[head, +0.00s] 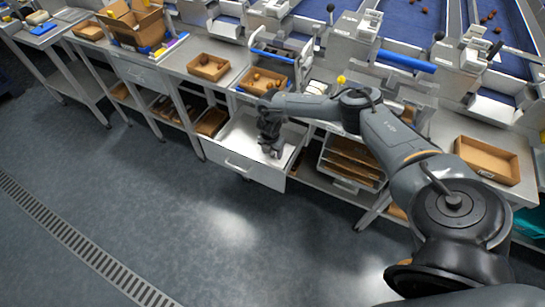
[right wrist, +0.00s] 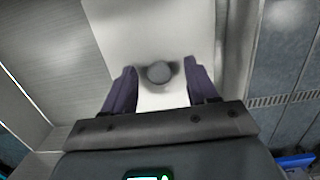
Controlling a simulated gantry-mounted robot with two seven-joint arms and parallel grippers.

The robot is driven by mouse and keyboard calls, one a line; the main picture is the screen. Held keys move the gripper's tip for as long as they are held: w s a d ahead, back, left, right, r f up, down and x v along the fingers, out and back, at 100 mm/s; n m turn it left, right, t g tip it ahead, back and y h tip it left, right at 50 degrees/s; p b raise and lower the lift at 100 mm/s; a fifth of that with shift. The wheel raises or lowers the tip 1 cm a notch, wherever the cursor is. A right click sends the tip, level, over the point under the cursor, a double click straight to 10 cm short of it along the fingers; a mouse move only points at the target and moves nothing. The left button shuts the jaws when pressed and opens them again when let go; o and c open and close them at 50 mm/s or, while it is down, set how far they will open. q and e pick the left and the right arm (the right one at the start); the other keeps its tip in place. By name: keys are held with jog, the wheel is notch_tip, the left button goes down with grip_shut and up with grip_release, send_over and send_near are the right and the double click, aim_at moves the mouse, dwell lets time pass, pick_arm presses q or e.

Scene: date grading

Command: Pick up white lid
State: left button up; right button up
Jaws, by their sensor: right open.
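My right gripper (right wrist: 160,92) is open, one finger on each side of the knob, with visible gaps. I cannot tell how far above the lid the fingertips are. In the head view my right gripper (head: 272,150) points down into an open white drawer (head: 238,170) below the bench. There the gripper and arm mostly cover the lid. My left gripper is not in view.
A brown box (head: 487,160) stands at the right. The floor in front is clear.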

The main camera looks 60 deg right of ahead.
grip_shut()
jog(key=shift+r, duration=0.15)
